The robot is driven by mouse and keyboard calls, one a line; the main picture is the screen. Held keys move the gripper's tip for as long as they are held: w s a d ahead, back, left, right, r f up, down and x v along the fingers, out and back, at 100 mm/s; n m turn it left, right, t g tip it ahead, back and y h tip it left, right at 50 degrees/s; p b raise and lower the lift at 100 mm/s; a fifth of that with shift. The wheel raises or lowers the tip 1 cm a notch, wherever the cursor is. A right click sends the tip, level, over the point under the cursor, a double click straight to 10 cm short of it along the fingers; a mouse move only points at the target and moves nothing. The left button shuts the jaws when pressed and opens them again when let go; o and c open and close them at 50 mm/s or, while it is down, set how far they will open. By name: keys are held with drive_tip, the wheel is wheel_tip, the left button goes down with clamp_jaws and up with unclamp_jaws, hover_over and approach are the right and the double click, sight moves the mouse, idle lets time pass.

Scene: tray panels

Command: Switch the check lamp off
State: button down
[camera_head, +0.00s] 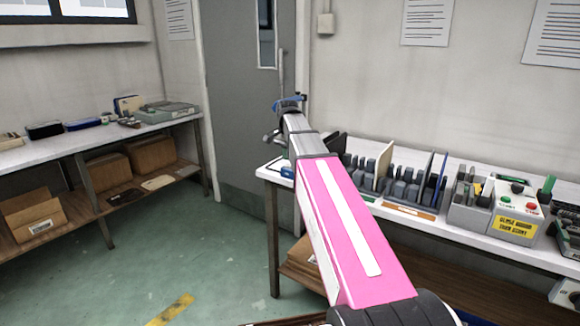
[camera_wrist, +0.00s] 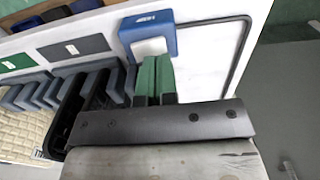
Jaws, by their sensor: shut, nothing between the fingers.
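My gripper (camera_wrist: 155,62) is shut and empty, with its two green fingers side by side in the wrist view. Just beyond the fingertips is a small blue housing (camera_wrist: 166,40) with a white face on its near side, on the white bench top. Whether the fingers touch it I cannot tell. A blue piece (camera_head: 287,172) at the left end of the bench in the head view looks like the same housing, partly hidden by my arm. I cannot tell which thing is the check lamp or whether any lamp is lit.
A rack of dark trays and dividers (camera_head: 400,187) stands on the white bench. To its right is a control box (camera_head: 516,208) with green and red buttons and a yellow label. In the wrist view a dark bent line (camera_wrist: 243,55) runs right of the housing. Green floor (camera_head: 180,250) is clear.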

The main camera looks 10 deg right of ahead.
sight(288, 165)
drive_tip(key=shift+r, duration=0.15)
wheel_tip(288, 165, up, 7)
idle(1.1)
